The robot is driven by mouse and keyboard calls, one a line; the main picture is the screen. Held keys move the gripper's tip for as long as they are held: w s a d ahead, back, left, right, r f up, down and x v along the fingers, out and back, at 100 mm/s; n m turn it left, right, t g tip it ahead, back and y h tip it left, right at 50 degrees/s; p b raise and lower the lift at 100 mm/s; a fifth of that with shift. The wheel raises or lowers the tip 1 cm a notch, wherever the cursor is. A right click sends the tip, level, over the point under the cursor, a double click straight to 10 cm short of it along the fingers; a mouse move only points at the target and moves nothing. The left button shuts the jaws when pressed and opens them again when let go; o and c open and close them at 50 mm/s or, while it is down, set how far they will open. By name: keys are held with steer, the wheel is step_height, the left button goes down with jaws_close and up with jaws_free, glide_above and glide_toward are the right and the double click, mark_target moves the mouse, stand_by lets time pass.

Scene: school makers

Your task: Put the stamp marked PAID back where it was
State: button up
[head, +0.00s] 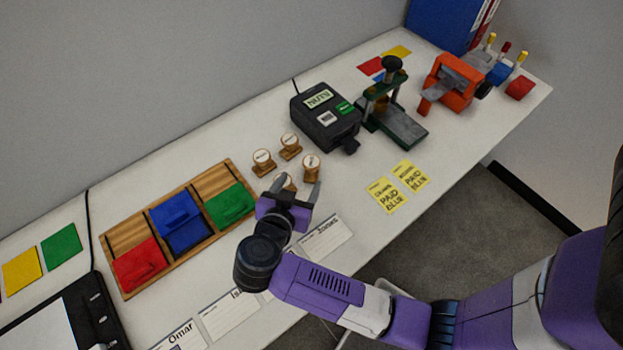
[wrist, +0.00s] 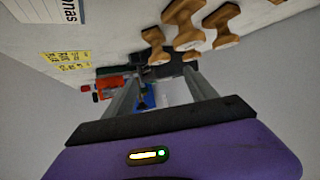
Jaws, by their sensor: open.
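Several wooden stamps with round pale tops stand on the table in the head view: one at the left (head: 263,162), one at the back (head: 290,146), one at the right (head: 311,168), and one partly hidden behind my gripper (head: 288,183). I cannot read their marks, so I cannot tell which is PAID. My gripper (head: 298,188) is open at the near side of the group. In the wrist view the space between the fingers of my gripper (wrist: 164,78) looks empty. Stamps (wrist: 186,25) show there beside and beyond the fingers.
A wooden tray (head: 112,245) with red, blue and green pads lies left. A black box (head: 325,118), a green press (head: 400,128) and an orange machine (head: 450,90) stand right. Yellow notes (head: 387,195) reading PAID BLUE and name cards (head: 326,237) lie along the front edge.

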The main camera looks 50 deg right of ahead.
steer(key=s+r+n+t, duration=0.2)
steer(key=s+r+t, duration=0.35)
steer(key=r, duration=0.25)
steer(key=s+r+n+t, duration=0.1)
steer(key=s+r+t, duration=0.4)
steer(key=r+t, duration=0.25)
steer(key=s+a+f+n+g+y, duration=0.2)
steer(key=s+a+n+y, duration=0.8)
steer(key=s+n+y, duration=0.1)
steer(key=shift+a+y, duration=0.3)
steer(key=shift+y, duration=0.3)
step_height(320, 180, down, 2)
steer(key=shift+f+b, duration=0.2)
steer(key=shift+b, duration=1.05)
